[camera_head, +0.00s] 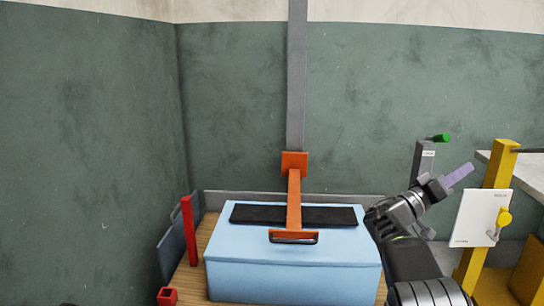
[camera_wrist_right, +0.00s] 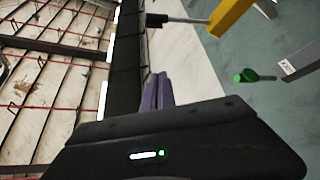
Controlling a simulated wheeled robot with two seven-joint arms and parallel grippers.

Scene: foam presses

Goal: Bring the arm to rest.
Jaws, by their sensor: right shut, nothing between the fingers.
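My right gripper (camera_head: 459,175) is raised at the right of the head view, beside the blue foam block and pointing up and to the right. Its purple fingers are together with nothing between them. The fingers also show in the right wrist view (camera_wrist_right: 158,92), closed and empty. The right arm comes up from the bottom of the head view. My left gripper is not in view.
A light blue block (camera_head: 290,270) sits on a wooden table under an orange press (camera_head: 294,200) with a black plate.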

